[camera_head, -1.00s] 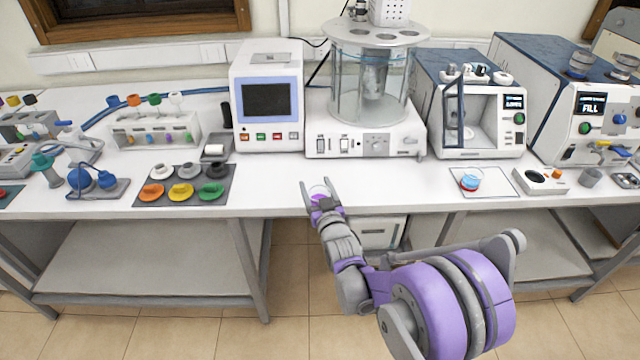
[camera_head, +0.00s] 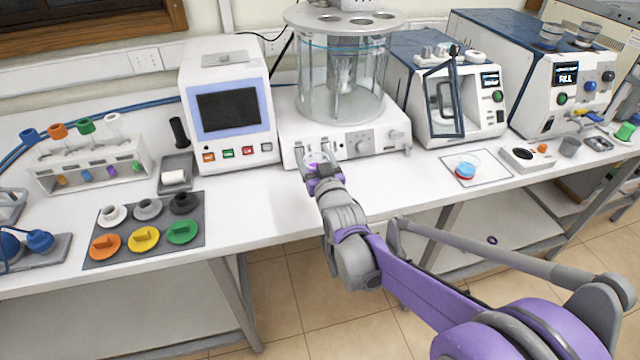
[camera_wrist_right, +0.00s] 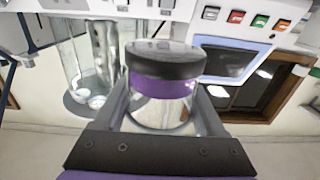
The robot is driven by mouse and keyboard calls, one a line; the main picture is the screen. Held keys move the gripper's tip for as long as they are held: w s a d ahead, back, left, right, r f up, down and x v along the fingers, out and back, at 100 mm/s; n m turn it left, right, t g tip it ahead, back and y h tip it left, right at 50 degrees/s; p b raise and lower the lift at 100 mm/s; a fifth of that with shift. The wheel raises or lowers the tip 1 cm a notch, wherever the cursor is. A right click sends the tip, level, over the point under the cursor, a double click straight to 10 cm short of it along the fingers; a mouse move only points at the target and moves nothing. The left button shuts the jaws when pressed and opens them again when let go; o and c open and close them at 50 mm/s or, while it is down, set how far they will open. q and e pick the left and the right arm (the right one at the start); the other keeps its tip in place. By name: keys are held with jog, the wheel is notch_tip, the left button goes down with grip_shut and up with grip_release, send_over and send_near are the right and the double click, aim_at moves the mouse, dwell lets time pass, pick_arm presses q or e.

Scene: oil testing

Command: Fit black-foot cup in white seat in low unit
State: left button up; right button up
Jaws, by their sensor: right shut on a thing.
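A clear cup with a black foot and purple contents (camera_wrist_right: 162,82) fills the middle of the right wrist view, foot toward the picture top. My right gripper (camera_head: 322,168) is shut on its sides. In the head view, cup and gripper are above the bench's front edge, before the glass-bath unit. A low white-and-blue unit (camera_head: 470,125) stands to the right, its framed door (camera_head: 444,102) swung forward, partly covering its chamber. I cannot make out a white seat inside. The gripper is well apart from this unit. My left gripper is not in view.
The glass-bath unit (camera_head: 370,140) and screen unit (camera_head: 228,108) stand close behind the gripper. A red-and-blue dish (camera_head: 466,170) sits on a white sheet before the low unit. A mat of coloured caps (camera_head: 97,262) lies left. The bench front right of the gripper is mostly clear.

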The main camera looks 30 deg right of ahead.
jog(key=shift+s+d+f, duration=0.1)
jog(key=shift+d, duration=0.35)
jog(key=f+b, duration=0.1)
jog(key=f, duration=0.4)
jog(key=shift+s, duration=0.2)
jog(key=shift+f+b, duration=0.45)
jog(key=shift+f, duration=1.65)
jog(key=shift+f, duration=0.2)
jog(key=o, duration=1.4)
jog(key=shift+r, duration=0.1)
